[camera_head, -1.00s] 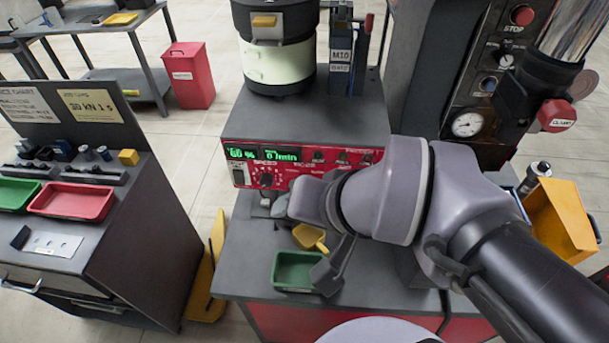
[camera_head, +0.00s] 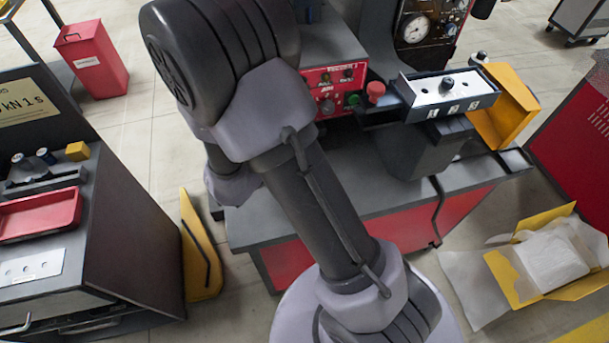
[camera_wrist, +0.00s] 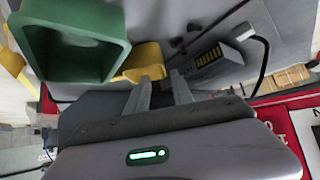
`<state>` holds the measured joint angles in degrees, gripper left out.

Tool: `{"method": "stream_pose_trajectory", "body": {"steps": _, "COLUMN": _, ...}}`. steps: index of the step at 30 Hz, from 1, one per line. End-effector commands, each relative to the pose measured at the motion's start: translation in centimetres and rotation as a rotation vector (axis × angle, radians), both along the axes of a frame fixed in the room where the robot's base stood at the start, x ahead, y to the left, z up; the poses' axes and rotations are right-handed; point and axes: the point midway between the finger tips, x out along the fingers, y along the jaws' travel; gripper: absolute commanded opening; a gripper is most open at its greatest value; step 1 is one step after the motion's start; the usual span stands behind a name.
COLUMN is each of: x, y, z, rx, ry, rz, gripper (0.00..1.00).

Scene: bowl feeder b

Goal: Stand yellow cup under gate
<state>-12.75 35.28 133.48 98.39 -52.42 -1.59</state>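The yellow cup (camera_wrist: 145,60) shows in the wrist view just past my fingertips, partly covered by the left finger and the green tray's side. Whether a finger touches it I cannot tell. My gripper (camera_wrist: 160,84) has its two fingers apart, with grey surface visible between them. The head view shows neither the cup nor my gripper; my arm covers that part of the bench. The gate and the feeder bowl cannot be made out in the current views.
A green tray (camera_wrist: 85,45) is close on the left in the wrist view. The red control panel (camera_head: 335,86) stands behind my arm. A white-topped box (camera_head: 447,92) and a yellow bin (camera_head: 507,105) are at the bench's right. A yellow stand (camera_head: 200,250) is on the floor left.

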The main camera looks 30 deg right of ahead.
Motion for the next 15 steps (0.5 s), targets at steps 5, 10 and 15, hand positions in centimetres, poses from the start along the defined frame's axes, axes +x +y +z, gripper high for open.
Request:
{"method": "stream_pose_trajectory", "body": {"steps": 5, "x": 0.6, "y": -1.0, "z": -1.3, "rx": 0.001, "ry": 0.0, "rz": -0.001, "gripper": 0.28}}
{"method": "stream_pose_trajectory", "body": {"steps": 10, "x": 2.2, "y": -2.4, "z": -3.9, "rx": 0.001, "ry": -0.002, "rz": -0.002, "gripper": 0.28}}
{"method": "stream_pose_trajectory", "body": {"steps": 15, "x": 2.9, "y": -3.7, "z": -4.7, "rx": 0.002, "ry": 0.0, "rz": 0.001, "gripper": 0.28}}
